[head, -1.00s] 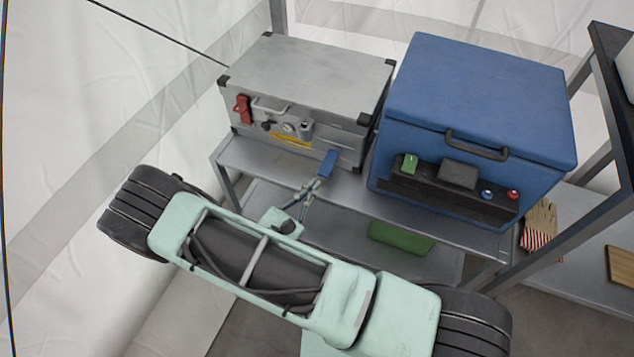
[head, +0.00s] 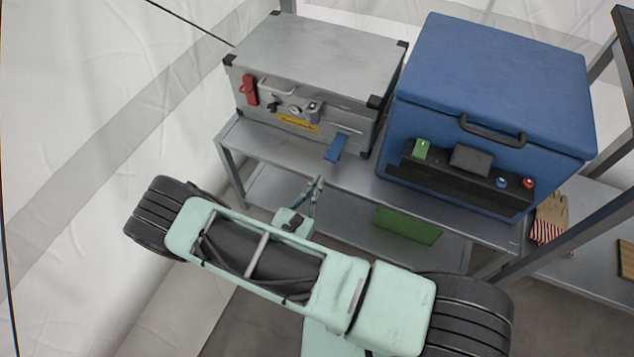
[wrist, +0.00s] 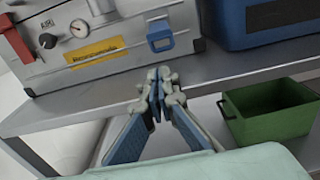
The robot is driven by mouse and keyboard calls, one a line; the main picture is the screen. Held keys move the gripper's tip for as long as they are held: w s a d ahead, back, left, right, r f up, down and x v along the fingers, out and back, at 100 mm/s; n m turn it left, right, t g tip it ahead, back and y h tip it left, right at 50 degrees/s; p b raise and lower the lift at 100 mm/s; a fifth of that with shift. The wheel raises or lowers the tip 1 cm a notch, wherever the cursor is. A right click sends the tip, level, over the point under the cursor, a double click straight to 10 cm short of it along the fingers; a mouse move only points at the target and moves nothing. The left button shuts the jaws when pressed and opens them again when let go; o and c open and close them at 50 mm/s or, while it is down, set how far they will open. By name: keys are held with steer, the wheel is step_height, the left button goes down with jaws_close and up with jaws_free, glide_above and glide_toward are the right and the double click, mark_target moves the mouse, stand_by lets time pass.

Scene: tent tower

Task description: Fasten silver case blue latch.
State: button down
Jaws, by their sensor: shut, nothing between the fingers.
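The silver case (head: 315,58) stands on the metal shelf at the back left; its front also shows in the wrist view (wrist: 120,62). Its blue latch (head: 336,146) is low on the right of the front and appears swung down and outward from the case. The latch (wrist: 160,38) shows in the wrist view as a blue frame with a pale middle. My gripper (head: 317,183) is shut and empty, in front of and below the latch, apart from it. In the wrist view my fingertips (wrist: 159,80) are together below the latch, before the shelf edge.
A red latch (head: 249,90) is on the case's left front, beside knobs, a gauge and a yellow label (head: 298,123). A blue cooler (head: 490,80) stands close on the right. A green bin (head: 408,226) sits on the lower shelf. The shelf edge (wrist: 100,110) lies near my fingers.

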mark_target(327, 171)
steer(key=b+x, duration=0.1)
steer(key=x, duration=0.6)
steer(key=shift+w+d, duration=0.1)
steer(key=shift+w, duration=0.05)
